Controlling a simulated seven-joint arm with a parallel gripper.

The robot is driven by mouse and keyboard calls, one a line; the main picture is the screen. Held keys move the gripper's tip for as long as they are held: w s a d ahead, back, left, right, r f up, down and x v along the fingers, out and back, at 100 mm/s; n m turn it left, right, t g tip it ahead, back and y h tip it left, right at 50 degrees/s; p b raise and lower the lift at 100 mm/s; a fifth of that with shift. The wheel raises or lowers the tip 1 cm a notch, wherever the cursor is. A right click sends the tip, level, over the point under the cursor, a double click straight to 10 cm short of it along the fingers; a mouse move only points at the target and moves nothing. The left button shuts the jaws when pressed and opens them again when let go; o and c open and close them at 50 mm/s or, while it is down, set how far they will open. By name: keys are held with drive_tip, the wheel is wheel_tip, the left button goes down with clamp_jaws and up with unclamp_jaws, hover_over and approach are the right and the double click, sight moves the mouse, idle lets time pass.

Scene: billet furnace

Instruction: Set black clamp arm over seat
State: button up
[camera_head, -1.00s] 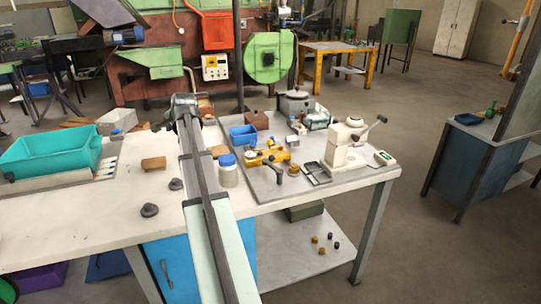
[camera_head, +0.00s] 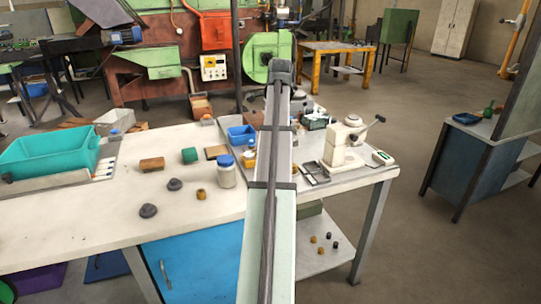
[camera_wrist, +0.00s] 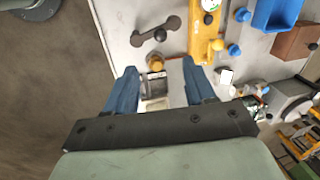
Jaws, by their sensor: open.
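The black clamp arm (camera_wrist: 157,32), a dark bar with a round knob at each end, lies at the upper middle of the wrist view, beside a yellow fixture (camera_wrist: 207,38). A small brass round piece (camera_wrist: 155,62) sits just below it. I cannot tell which part is the seat. My gripper (camera_wrist: 163,72) is open, its two blue fingers apart above the bench. A small grey and white item (camera_wrist: 153,88) shows between the fingers, with no visible grip on it. In the head view my arm hides the clamp arm and my gripper.
In the head view, a cream press (camera_head: 344,145) and a flat dark tray (camera_head: 316,172) stand right of my arm. The bench front (camera_head: 110,225) is largely clear.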

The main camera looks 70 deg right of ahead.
drive_tip(key=f, duration=0.4)
drive_tip(key=w+d+f, duration=0.1)
drive_tip(key=f, duration=0.4)
drive_tip(key=w+f, duration=0.1)
drive_tip(key=f, duration=0.3)
drive_tip(key=shift+d+f, duration=0.15)
drive_tip(key=shift+d, duration=0.2)
clamp_jaws()
